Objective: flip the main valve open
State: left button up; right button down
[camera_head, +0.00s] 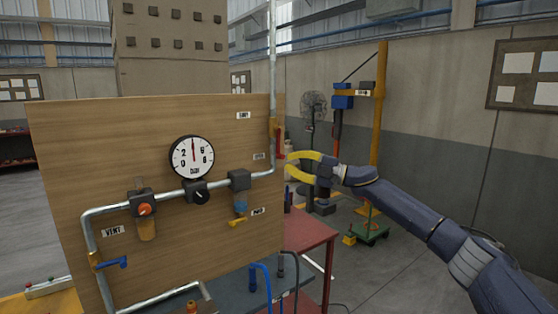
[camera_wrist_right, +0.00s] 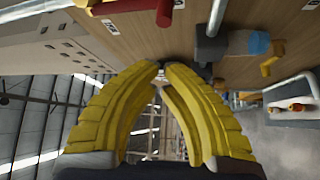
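A wooden panel (camera_head: 150,130) carries silver pipework. On its right edge, a red lever handle (camera_head: 278,142) stands against the vertical pipe; I take this for the main valve, but its label is too small to read. A red handle (camera_wrist_right: 165,12) also shows at the top of the right wrist view. My right gripper (camera_head: 287,163) has yellow fingers and sits just right of the panel, slightly below the red handle. Its fingertips are apart with nothing between them; in the wrist view the gap between the tips (camera_wrist_right: 162,66) looks narrow. My left gripper is not in view.
A dial gauge (camera_head: 192,157) sits mid-panel. A blue lever (camera_head: 113,263) is by the VENT label, and a yellow lever (camera_head: 238,222) hangs under a grey block (camera_head: 239,180). A red table (camera_head: 305,230) stands behind. Open floor (camera_head: 400,260) lies right.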

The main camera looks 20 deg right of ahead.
jog(key=shift+v, duration=1.65)
jog(key=shift+w, duration=0.1)
